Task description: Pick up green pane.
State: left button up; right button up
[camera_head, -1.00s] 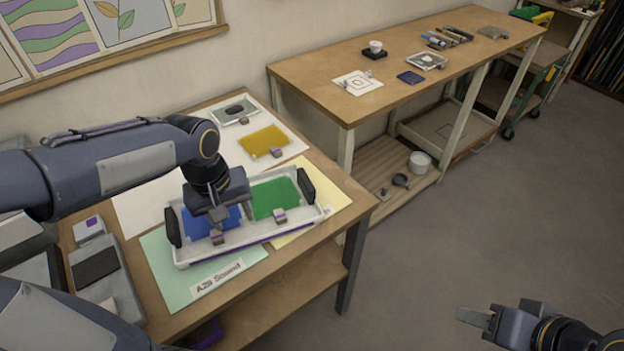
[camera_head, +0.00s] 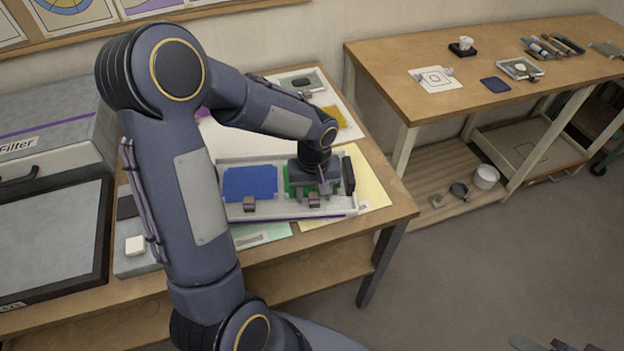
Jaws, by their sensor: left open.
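The green pane (camera_head: 293,184) lies in the right part of a white tray (camera_head: 236,209) on the near table. My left gripper (camera_head: 318,194) is over the pane, pointing down, and hides most of it. The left jaws are open; whether they touch the pane cannot be told. A blue pane (camera_head: 250,183) lies in the left part of the same tray. Small blocks with handles sit at the tray's front, one by each pane. Only a tip of my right gripper (camera_head: 540,344) shows at the bottom right edge, too cut off to read.
A yellow pane (camera_head: 333,118) lies on white paper behind the tray. The tray has a dark upright handle (camera_head: 348,176) at its right end, close to my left gripper. A grey filter box (camera_head: 55,145) stands at the left. The second table (camera_head: 400,60) is at the right.

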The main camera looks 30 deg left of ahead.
pick_arm(q)
jog(key=shift+f, duration=0.25)
grip_shut()
jog(key=shift+r, duration=0.1)
